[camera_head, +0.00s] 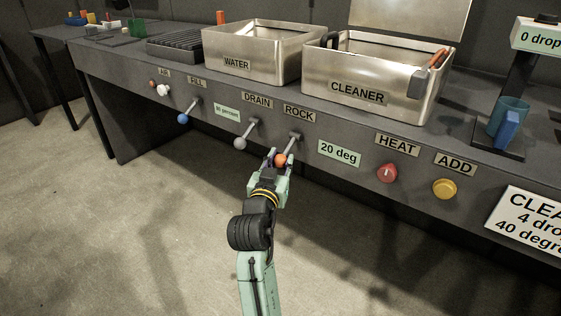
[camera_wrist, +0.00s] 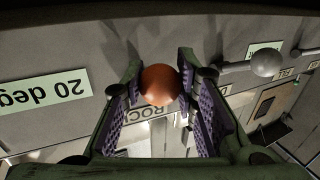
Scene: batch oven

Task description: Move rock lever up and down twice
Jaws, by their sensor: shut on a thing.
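The rock lever (camera_head: 281,160) has an orange ball knob and sits on the bench's front panel under the ROCK label (camera_head: 299,113). My gripper (camera_head: 282,157) is at the lever, with one finger on each side of the knob. In the wrist view the orange knob (camera_wrist: 160,85) lies between the purple-padded fingers of my gripper (camera_wrist: 163,95), which are shut on it.
The drain lever (camera_head: 240,143) with a grey knob is close on the left. The fill lever (camera_head: 183,118) is farther left. A 20 deg display (camera_head: 339,153), red heat knob (camera_head: 387,173) and yellow add button (camera_head: 444,187) are to the right. WATER (camera_head: 204,50) and CLEANER (camera_head: 316,78) tanks stand above.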

